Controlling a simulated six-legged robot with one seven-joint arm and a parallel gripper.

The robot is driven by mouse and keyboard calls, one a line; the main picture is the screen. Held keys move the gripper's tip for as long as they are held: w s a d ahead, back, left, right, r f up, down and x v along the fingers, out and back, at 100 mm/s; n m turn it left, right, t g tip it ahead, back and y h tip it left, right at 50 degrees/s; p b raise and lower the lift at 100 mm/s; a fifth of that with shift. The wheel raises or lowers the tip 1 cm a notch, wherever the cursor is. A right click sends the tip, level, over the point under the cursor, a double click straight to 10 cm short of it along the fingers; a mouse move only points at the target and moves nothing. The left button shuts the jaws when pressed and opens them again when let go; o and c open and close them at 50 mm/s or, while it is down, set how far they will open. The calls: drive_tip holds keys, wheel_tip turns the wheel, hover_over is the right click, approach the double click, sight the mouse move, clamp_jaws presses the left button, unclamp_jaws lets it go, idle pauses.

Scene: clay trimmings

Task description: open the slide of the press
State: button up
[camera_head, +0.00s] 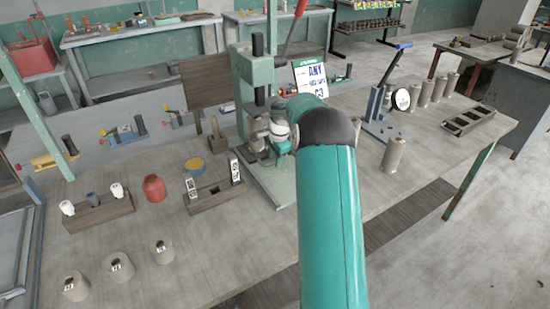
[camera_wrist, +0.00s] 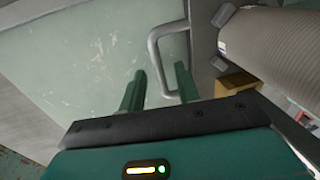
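The press (camera_head: 256,72) is a pale green machine with a dark ram and a red-tipped lever, standing on the bench in the head view. My arm covers its right side and lower front. In the wrist view a grey bent-bar handle (camera_wrist: 158,62) stands in front of a pale green panel (camera_wrist: 80,60). My gripper (camera_wrist: 160,80) is open, its two green fingers apart. The bar of the handle shows between the fingertips in the picture; contact is not visible. In the head view the fingers are hidden by my arm. I cannot tell how far the slide is out.
A ribbed cylinder (camera_wrist: 270,45) is close at the right in the wrist view. On the bench (camera_head: 215,260) stand a wooden holder (camera_head: 215,197) left of the press, a red jar (camera_head: 154,188), several clay cups and a blue-handled stand (camera_head: 382,115).

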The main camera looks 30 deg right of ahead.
clamp_jaws()
idle(0.3)
drive_tip(key=s, duration=1)
drive_tip(key=s+a, duration=0.1)
drive_tip(key=s, duration=0.5)
drive_tip(key=shift+f, duration=0.1)
unclamp_jaws()
wheel_tip(320, 180, up, 14)
drive_tip(key=s, duration=0.2)
drive_tip(key=shift+s+f, duration=0.15)
